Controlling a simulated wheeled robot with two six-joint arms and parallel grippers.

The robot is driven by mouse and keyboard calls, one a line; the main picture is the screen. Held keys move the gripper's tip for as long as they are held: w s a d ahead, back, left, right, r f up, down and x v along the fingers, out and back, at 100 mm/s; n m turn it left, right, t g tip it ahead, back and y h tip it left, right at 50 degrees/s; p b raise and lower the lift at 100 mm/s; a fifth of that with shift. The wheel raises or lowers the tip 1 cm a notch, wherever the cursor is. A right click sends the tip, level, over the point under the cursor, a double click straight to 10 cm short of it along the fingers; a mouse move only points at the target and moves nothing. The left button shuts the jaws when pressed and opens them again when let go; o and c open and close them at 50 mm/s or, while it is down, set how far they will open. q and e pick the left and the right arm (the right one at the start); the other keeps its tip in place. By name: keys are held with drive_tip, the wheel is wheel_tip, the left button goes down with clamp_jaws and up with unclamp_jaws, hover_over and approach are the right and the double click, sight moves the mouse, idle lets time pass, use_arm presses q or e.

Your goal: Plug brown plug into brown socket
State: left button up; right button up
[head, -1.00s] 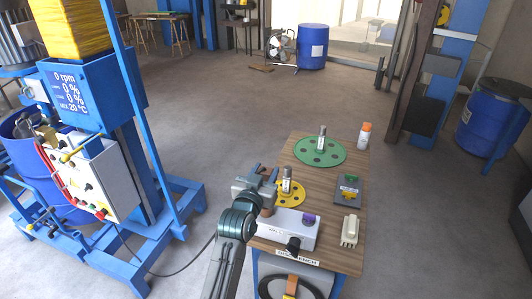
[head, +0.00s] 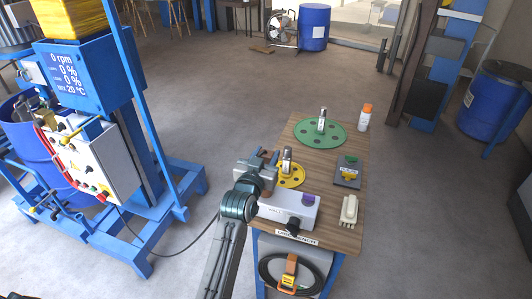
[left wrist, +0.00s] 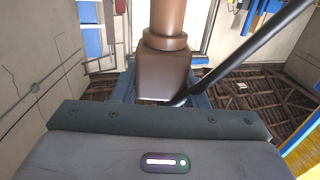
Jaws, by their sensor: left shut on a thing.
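The brown plug (left wrist: 162,75) fills the middle of the left wrist view. It has a blocky body with a collar and a round part above, and a black cable runs from near its base to the upper right. My left gripper (head: 266,167) is shut on it above the left end of the white socket box (head: 288,210) on the bench. A small brown patch shows below the jaws at that end. I cannot tell whether it is plug or brown socket. The box also carries a purple part (head: 308,200) and a black part (head: 292,226). My right gripper is not in view.
The wooden bench (head: 320,175) holds a yellow disc (head: 291,180), a green disc (head: 337,139), a grey block with yellow and green parts (head: 348,172), a pale block (head: 349,210) and an orange-capped bottle (head: 364,118). A blue mixer (head: 90,75) stands left.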

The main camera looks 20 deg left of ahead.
use_arm(q)
drive_tip(key=shift+f+b, duration=0.75)
drive_tip(key=shift+f, duration=0.85)
drive_tip(key=shift+p, duration=0.75)
idle(0.4)
drive_tip(key=shift+f+b, duration=1.25)
drive_tip(key=shift+f, duration=0.95)
drive_tip(key=o, duration=1.1)
drive_tip(key=shift+o, duration=0.2)
drive_tip(key=shift+s, duration=0.15)
drive_tip(key=s+b, duration=0.3)
drive_tip(key=s, duration=0.7)
drive_tip(key=shift+s+a, duration=0.15)
drive_tip(key=shift+s, duration=0.1)
